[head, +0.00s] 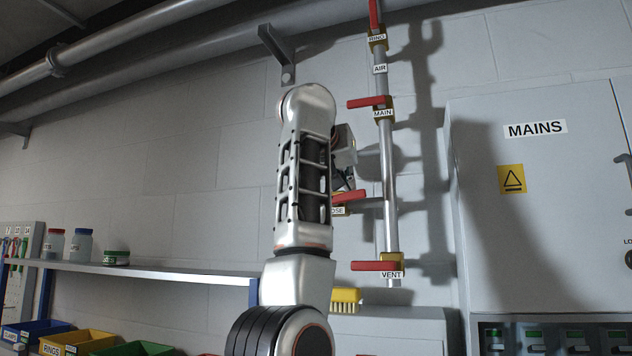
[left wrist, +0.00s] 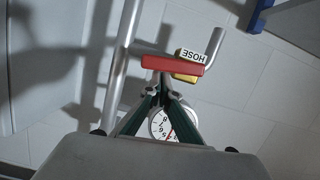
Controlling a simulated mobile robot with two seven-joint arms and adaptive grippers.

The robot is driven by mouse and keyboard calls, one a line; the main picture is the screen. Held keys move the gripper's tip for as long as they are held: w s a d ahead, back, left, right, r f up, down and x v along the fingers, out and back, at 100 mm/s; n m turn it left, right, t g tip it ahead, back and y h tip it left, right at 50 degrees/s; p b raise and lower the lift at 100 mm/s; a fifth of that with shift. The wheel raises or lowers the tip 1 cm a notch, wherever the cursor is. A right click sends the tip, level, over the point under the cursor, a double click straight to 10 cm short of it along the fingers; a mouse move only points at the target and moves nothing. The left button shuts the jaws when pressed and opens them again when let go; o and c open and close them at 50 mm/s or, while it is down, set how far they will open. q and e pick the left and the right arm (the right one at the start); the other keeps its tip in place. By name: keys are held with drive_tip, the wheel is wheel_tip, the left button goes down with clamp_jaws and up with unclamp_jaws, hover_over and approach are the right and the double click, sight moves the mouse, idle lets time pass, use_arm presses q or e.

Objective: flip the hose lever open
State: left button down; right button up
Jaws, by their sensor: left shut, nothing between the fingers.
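The red hose lever (head: 350,196) sits on a short side branch of the upright pipe, partly hidden by my left arm in the head view. In the left wrist view the lever (left wrist: 172,66) lies roughly along the branch, over a yellow valve body (left wrist: 187,78) and the HOSE label (left wrist: 193,56). My left gripper (head: 350,184) is at the lever in the head view. In the left wrist view its green-sided fingers (left wrist: 157,92) meet just in front of the lever, shut and empty. I cannot tell whether they touch it. My right gripper is not in view.
The upright pipe (head: 388,160) also carries red levers at RING (head: 374,15), MAIN (head: 366,102) and VENT (head: 374,266). A round gauge (left wrist: 163,124) shows behind the fingers. A grey MAINS cabinet (head: 540,220) stands right; a shelf (head: 150,273) with jars is left.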

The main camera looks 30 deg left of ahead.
use_arm(q)
drive_tip(key=shift+w+d+f+m, duration=0.1)
drive_tip(key=shift+d+f+m, duration=0.15)
drive_tip(key=shift+f+m, duration=0.25)
drive_tip(key=shift+r, duration=0.1)
drive_tip(key=shift+r, duration=0.1)
idle(0.3)
